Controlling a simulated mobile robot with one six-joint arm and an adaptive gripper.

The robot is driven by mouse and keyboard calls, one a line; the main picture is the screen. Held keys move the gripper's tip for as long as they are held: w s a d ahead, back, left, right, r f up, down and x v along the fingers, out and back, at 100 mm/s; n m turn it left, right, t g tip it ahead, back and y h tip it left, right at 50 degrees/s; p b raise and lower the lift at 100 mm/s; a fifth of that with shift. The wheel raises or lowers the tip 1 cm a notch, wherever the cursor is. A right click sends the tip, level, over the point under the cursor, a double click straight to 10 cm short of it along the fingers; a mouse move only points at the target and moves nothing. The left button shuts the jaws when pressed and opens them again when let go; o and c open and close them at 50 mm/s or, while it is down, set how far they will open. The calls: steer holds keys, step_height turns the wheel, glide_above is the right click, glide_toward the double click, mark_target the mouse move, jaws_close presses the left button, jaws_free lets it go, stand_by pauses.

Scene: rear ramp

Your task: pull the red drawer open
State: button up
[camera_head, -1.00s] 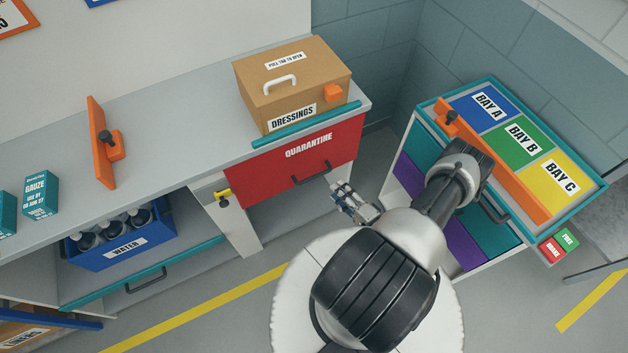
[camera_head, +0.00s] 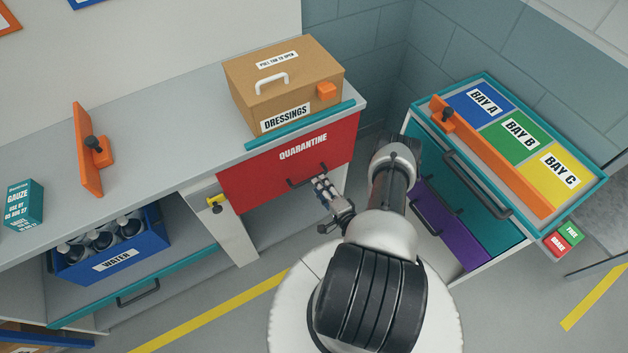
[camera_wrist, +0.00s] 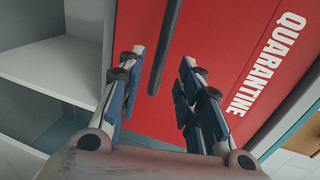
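The red drawer (camera_head: 250,178), labelled QUARANTINE, is under the right end of the counter, with a dark bar handle (camera_head: 308,177) across its front. My gripper (camera_head: 318,182) is right by the handle in the head view. In the wrist view the red drawer front (camera_wrist: 225,40) fills the upper middle, and the dark handle (camera_wrist: 164,45) runs between the two spread fingers of my gripper (camera_wrist: 163,60). The fingers are apart, with a visible gap on each side of the handle. The handle's full depth between the fingertips is hard to judge.
A cardboard DRESSINGS box (camera_head: 265,98) stands on the counter above the drawer. A yellow-and-black latch-like piece (camera_head: 215,202) sits left of the drawer. A cart with coloured bays (camera_head: 598,185) is to the right, close to my arm. Open floor lies in front, below the drawer.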

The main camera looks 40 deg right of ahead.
mark_target(314, 177)
steer(key=b+x, duration=0.1)
steer(key=x, duration=0.4)
steer(key=shift+w+f+b, duration=0.1)
steer(key=shift+w+b, duration=0.25)
steer(key=shift+b, duration=0.05)
steer(key=shift+c, duration=0.4)
jaws_close()
steer(key=shift+d, duration=0.1)
